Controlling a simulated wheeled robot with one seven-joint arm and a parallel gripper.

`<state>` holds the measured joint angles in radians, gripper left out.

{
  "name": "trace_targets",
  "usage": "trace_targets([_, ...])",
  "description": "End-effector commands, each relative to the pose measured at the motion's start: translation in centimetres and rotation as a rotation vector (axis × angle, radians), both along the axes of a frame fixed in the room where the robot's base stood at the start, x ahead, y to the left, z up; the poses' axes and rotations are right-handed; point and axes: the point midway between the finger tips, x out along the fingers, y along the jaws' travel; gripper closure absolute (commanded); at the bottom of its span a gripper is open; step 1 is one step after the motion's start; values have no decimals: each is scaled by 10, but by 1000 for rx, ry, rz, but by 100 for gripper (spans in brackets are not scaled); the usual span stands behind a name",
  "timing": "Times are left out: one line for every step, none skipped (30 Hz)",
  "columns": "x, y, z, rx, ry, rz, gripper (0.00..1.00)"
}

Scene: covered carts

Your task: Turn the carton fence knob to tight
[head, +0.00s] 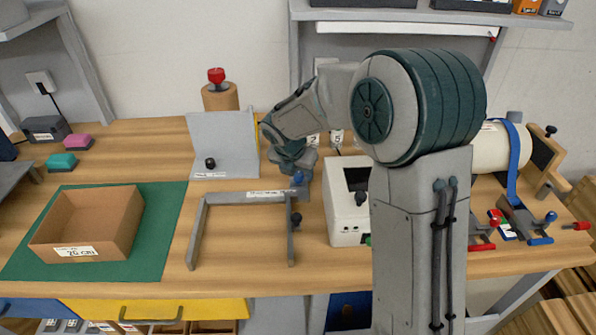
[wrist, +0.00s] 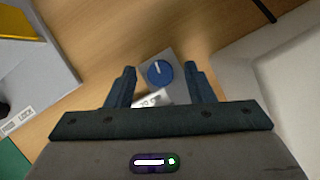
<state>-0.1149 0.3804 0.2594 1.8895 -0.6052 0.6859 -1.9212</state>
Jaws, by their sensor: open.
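My gripper (wrist: 160,85) points down over the bench with its two dark blue fingers apart and nothing held. A round blue knob (wrist: 159,72) with a white pointer line sits on a small grey base, just beyond and between the fingertips. A white label (wrist: 151,98) beside it is partly hidden, and I cannot read it in full. In the head view my gripper (head: 294,172) is left of the white machine; a blue bit there may be a fingertip or the knob. A grey U-shaped frame (head: 199,228) with a dark knob (head: 296,219) lies in front.
A grey upright plate (head: 235,134) with a black knob stands left of my gripper, the white machine (head: 345,225) close on its right. A cardboard box (head: 124,232) sits on a green mat (head: 168,215) at left. Clamps (head: 520,222) stand at right.

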Motion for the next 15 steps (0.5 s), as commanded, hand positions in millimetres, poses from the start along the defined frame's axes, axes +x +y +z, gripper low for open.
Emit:
trace_targets([0, 0, -1, 0, 0, 0, 52])
trace_targets([1, 0, -2, 0, 0, 0, 52])
trace_targets([1, 0, -2, 0, 0, 0, 52])
trace_targets([1, 0, -2, 0, 0, 0, 52])
trace_targets([1, 0, -2, 0, 0, 0, 52])
trace_targets([1, 0, -2, 0, 0, 0, 52])
trace_targets([1, 0, -2, 0, 0, 0, 52])
trace_targets([1, 0, -2, 0, 0, 0, 52])
trace_targets([1, 0, -2, 0, 0, 0, 57])
trace_targets([1, 0, -2, 0, 0, 0, 66])
trace_targets([0, 0, -2, 0, 0, 0, 74])
trace_targets([1, 0, -2, 0, 0, 0, 85])
trace_targets([0, 0, -1, 0, 0, 0, 94])
trace_targets([0, 0, -1, 0, 0, 0, 97])
trace_targets([0, 0, -1, 0, 0, 0, 97])
